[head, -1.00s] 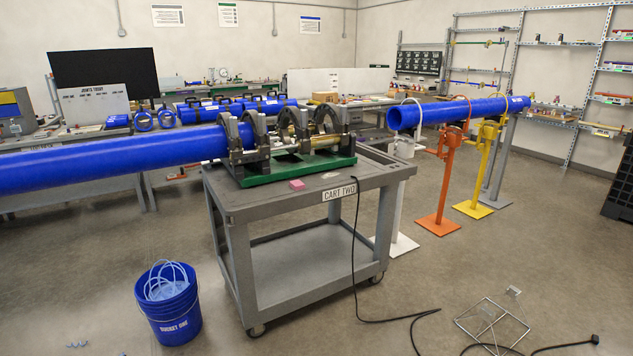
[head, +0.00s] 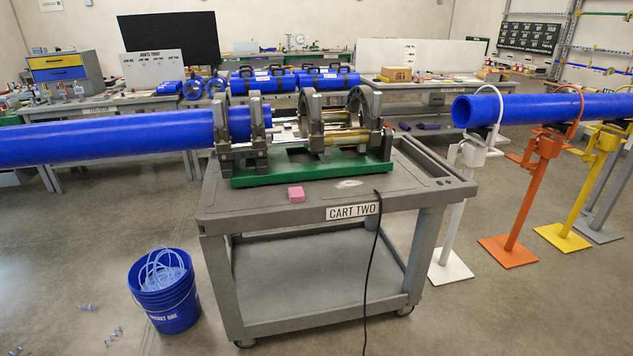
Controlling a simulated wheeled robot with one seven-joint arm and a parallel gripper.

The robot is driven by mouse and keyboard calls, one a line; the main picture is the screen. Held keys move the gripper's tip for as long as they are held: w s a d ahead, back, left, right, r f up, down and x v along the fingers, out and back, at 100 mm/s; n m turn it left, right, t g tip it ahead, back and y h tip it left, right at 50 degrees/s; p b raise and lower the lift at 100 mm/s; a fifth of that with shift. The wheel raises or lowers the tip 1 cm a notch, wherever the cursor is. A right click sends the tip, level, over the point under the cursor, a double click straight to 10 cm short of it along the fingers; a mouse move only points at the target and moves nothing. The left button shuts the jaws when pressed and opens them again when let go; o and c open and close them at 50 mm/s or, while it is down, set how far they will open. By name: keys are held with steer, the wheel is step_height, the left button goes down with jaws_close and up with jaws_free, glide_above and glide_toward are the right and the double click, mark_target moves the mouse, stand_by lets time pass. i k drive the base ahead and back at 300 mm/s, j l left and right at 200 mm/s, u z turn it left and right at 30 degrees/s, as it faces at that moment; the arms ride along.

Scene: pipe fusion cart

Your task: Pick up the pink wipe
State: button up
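The pink wipe (head: 296,194) is a small pink block-like item in the head view. It lies on the grey top of the cart (head: 250,208) marked CART TWO, near the front edge and left of the label. It sits just in front of the green base of the fusion machine (head: 310,172). Nothing covers it. My gripper is not in view.
A long blue pipe (head: 100,142) runs from the left into the machine's clamps. A blue bucket (head: 165,292) stands on the floor left of the cart. A black cable (head: 371,250) hangs down the cart's front. Pipe stands (head: 520,210) are at right. Floor in front is mostly clear.

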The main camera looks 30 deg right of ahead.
mark_target(295, 194)
steer(key=i+l, duration=0.35)
steer(key=i, duration=0.15)
steer(key=i+l, duration=0.3)
steer(key=i, duration=0.15)
